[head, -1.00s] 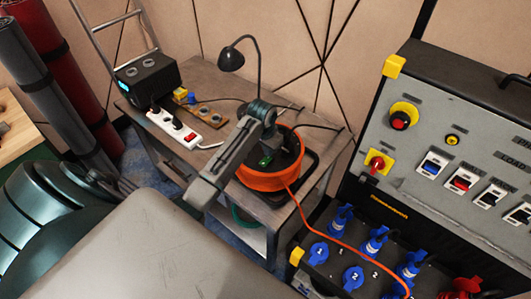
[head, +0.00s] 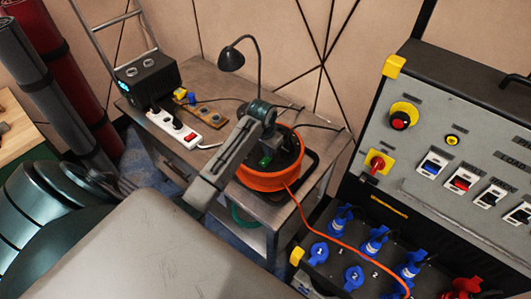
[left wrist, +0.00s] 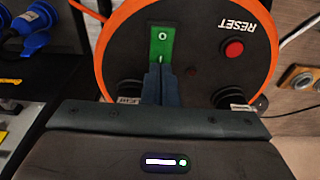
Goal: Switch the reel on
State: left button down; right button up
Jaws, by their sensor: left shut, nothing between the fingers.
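The orange cable reel (head: 262,183) sits on the metal side table, and its round dark face fills much of the left wrist view (left wrist: 205,75). A green rocker switch (left wrist: 161,45) with a white O mark is on that face, and a red RESET button (left wrist: 234,49) is beside it. My left gripper (left wrist: 161,70) is shut and empty, its fingertips at the lower end of the green switch and hiding part of it. I cannot tell whether they touch it. In the head view my left arm reaches over the reel. My right gripper is not in view.
The table (head: 215,85) also holds a black desk lamp (head: 233,60), a white power strip (head: 178,128) and a black box (head: 147,78). A control panel (head: 455,130) with blue sockets stands to the right. An orange cable (head: 325,237) runs from the reel to it.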

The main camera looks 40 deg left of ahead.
aim_at(268, 158)
pick_arm(q)
jog(key=shift+f+b, duration=0.3)
jog(key=shift+f, duration=0.6)
dwell(0.4)
jog(key=shift+r+p, duration=0.9)
jog(key=shift+r, duration=2.6)
